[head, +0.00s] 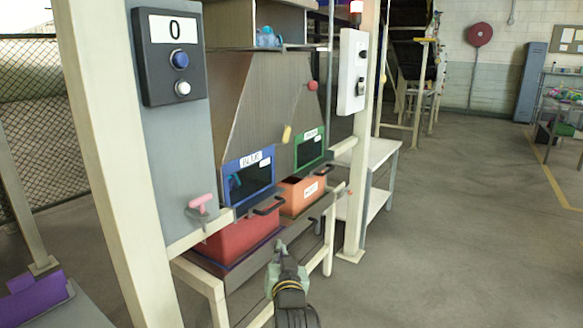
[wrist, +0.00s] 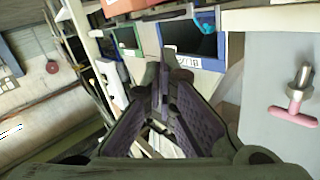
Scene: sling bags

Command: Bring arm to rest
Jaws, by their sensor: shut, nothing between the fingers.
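My gripper (head: 283,250) is shut and empty in the head view. It points up and away in front of the sorting station, in the air near the lower right of the red bin. In the wrist view my gripper (wrist: 158,75) has its dark fingers together, with nothing between them. The end of my arm runs down to the bottom edge of the head view.
The station holds a red bin (head: 238,240), an orange bin (head: 302,194), a blue-framed opening (head: 224,185) and a green-framed opening (head: 298,150). A pink handle (head: 203,203) sticks out at left; it also shows in the wrist view (wrist: 293,117). Open floor (head: 450,240) lies right.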

